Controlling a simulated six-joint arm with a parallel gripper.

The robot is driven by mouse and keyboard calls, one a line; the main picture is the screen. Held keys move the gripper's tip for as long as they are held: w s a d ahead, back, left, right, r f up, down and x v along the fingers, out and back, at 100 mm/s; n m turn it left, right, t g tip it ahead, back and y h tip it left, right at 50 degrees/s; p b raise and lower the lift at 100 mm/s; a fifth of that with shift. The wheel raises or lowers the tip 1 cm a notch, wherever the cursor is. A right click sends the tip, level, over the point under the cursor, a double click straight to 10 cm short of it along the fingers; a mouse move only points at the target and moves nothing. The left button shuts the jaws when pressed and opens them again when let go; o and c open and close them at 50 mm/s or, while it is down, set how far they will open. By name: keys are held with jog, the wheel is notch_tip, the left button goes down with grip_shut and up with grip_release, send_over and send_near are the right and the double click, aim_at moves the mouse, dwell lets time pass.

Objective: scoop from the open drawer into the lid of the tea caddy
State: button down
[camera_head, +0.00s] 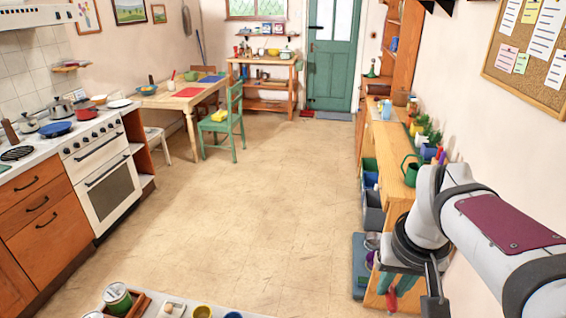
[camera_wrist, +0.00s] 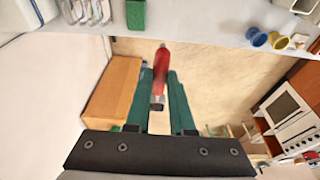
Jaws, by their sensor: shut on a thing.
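My gripper (camera_wrist: 158,80) shows in the wrist view with its two green fingers on either side of a slim red object (camera_wrist: 161,62), and it is shut on it. The red object has a small dark part at its near end; I cannot tell whether it is the scoop. In the head view a red object (camera_head: 392,299) hangs below my wrist at the lower right, beside the wooden side counter. No open drawer can be made out. I cannot pick out the tea caddy or its lid for certain.
A near worktop at the bottom of the head view holds a green-labelled tin (camera_head: 117,297), a wooden tray (camera_head: 140,303) and a yellow cup (camera_head: 202,311). The floor (camera_head: 240,220) is clear.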

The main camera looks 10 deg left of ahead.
jog(key=s+a+f, duration=0.3)
jog(key=a, duration=0.6)
jog(key=s+a+f, duration=0.4)
jog(key=a, duration=0.5)
jog(key=s+a+f, duration=0.3)
jog(key=a, duration=0.6)
jog(key=s+a+f, duration=0.3)
jog(key=s+a, duration=0.3)
jog(key=s, duration=0.3)
jog(key=w+r+g, duration=0.3)
jog(key=w+g, duration=0.5)
jog(key=g, duration=0.5)
jog(key=shift+w, duration=0.4)
jog(key=shift+r, duration=0.1)
